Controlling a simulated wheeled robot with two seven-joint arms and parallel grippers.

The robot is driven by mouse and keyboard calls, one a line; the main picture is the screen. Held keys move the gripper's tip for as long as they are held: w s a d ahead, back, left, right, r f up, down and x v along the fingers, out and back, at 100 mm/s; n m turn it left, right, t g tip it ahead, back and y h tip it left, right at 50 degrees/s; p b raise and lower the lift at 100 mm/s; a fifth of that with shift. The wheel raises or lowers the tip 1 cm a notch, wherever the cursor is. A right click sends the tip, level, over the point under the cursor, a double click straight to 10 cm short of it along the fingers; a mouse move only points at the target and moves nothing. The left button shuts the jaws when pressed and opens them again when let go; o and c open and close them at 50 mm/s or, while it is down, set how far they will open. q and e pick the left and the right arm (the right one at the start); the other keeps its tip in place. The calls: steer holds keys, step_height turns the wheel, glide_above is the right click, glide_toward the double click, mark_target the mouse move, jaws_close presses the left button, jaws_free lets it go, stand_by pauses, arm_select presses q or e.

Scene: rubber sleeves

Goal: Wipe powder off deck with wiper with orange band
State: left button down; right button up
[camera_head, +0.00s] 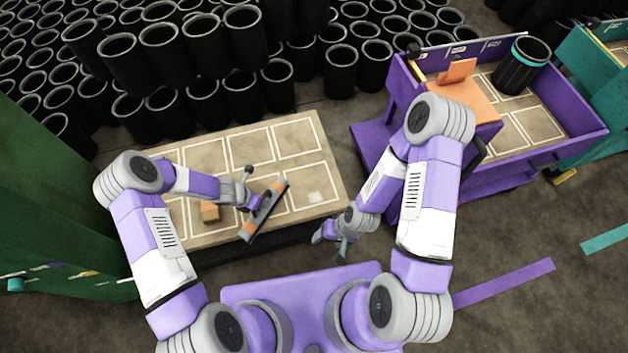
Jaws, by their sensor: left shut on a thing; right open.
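The deck (300,125) is a tan board with white outlined rectangles, in the middle of the head view. A pale patch of powder (316,197) lies in its front right rectangle. The wiper is tilted over the front middle of the deck, left of the powder. I cannot tell whether it touches the deck. My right gripper (339,245) is open and empty, off the deck's front right corner.
A small tan block (209,212) sits on the deck left of the wiper. Many black sleeves (240,95) stand behind the deck. A purple cart (570,145) at the right holds a black bin with a teal band (521,66). A green panel (45,190) stands at the left.

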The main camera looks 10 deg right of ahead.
arm_select(q)
steer(key=shift+r+p, duration=0.85)
steer(key=shift+r, duration=0.5)
